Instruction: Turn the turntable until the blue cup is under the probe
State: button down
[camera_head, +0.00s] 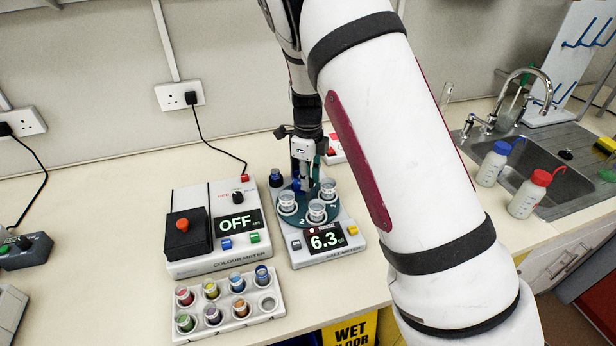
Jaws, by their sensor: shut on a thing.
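The dark teal turntable (302,219) sits on the salt meter (336,259), whose display reads 6.3. Several pale round cups stand on it: a left cup (287,203), a front cup (316,211) and a right cup (327,189) show. I cannot tell the colour of their contents. A small dark blue cylinder (276,177) stands at the turntable's back left; I cannot tell whether it is the blue cup. My gripper (303,178) reaches down at the turntable's back and is shut on a part of it. The exact grip is hidden, and I cannot make out the probe.
The colour meter (215,262), showing OFF, stands close on the left. A white rack (229,318) of several coloured vials lies in front of it. My arm covers the bench right of the salt meter. Two wash bottles (530,193) stand near the sink (562,160).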

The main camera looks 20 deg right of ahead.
jog(key=shift+m, duration=0.5)
dwell(0.3)
jog(key=c, duration=1.3)
grip_release()
jog(key=shift+c, duration=0.2)
jog(key=shift+r, duration=0.15)
notch_tip(320, 180, up, 12)
